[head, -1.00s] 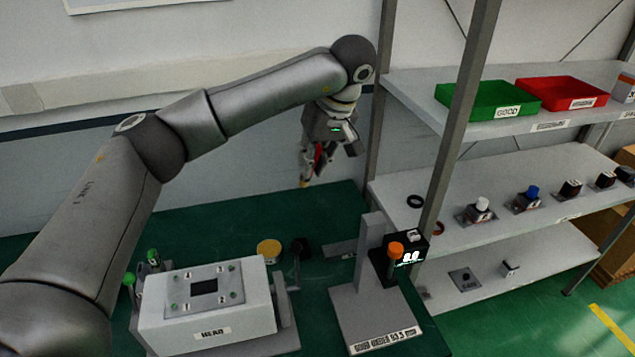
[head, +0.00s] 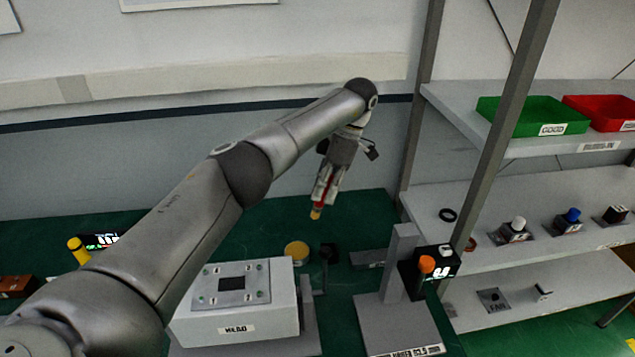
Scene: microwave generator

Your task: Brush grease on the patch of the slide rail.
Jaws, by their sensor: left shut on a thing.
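My left gripper (head: 328,183) is shut on a brush (head: 316,213) with a red handle and a yellowish tip. The brush points down, above the back part of the green table and apart from what lies below. A round yellow tin (head: 296,249), which looks like the grease pot, sits on the table a little below and left of the brush tip in the picture. A flat grey strip (head: 368,258) lies on the table to the right; it may be the slide rail, and I cannot make out a patch on it. My right gripper is out of view.
A white box unit (head: 240,305) stands in front of the tin. A small black object (head: 328,252) is beside the tin. A grey stand (head: 400,325) with an orange knob (head: 426,264) is at right. A shelf (head: 520,190) with a green tray (head: 533,116) is further right.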

